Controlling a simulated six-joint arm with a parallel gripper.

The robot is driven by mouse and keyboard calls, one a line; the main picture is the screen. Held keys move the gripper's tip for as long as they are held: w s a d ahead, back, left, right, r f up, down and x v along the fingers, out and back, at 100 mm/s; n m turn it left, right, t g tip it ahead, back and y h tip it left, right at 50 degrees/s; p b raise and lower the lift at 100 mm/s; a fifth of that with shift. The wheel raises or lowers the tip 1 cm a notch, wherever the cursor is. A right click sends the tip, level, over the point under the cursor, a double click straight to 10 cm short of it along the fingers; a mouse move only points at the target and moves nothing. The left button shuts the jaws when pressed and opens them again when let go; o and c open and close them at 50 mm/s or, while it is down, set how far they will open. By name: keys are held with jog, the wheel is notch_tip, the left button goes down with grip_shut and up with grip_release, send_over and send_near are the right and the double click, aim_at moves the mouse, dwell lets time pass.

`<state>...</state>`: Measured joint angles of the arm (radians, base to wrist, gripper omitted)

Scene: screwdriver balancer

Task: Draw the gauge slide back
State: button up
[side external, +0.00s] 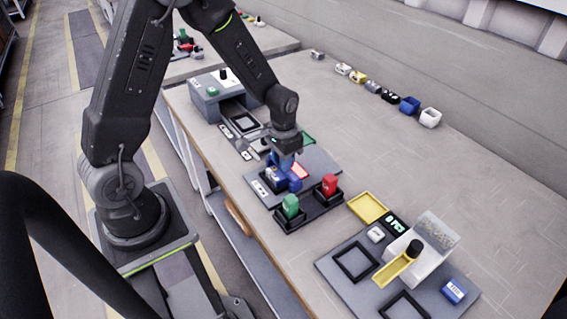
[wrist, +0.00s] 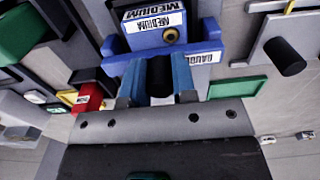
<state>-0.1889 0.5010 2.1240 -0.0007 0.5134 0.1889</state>
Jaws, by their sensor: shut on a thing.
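My gripper (side external: 284,160) is low over a grey board (side external: 322,166) in the middle of the bench. In the wrist view its two blue fingers (wrist: 157,78) are closed around the black knob (wrist: 160,70) of the blue gauge slide (wrist: 122,62), which has a label partly reading GAUGE. The blue slide also shows in the side view (side external: 294,184), partly hidden by my gripper. A blue block labelled MEDIUM (wrist: 146,36) sits against the slide, beyond the knob in the wrist view.
A green piece (side external: 291,206) and a red piece (side external: 329,184) stand upright in black holders close by. A grey machine (side external: 205,100) stands up the bench. A white hopper-like unit (side external: 425,255) and a yellow tray (side external: 368,207) are on the right.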

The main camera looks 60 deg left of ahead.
jog(key=shift+w+f, duration=0.2)
jog(key=shift+w, duration=5.25)
jog(key=o, duration=1)
jog(key=shift+d, duration=0.1)
notch_tip(320, 180, up, 7)
jog(key=shift+r, duration=0.15)
jog(key=shift+w, duration=0.1)
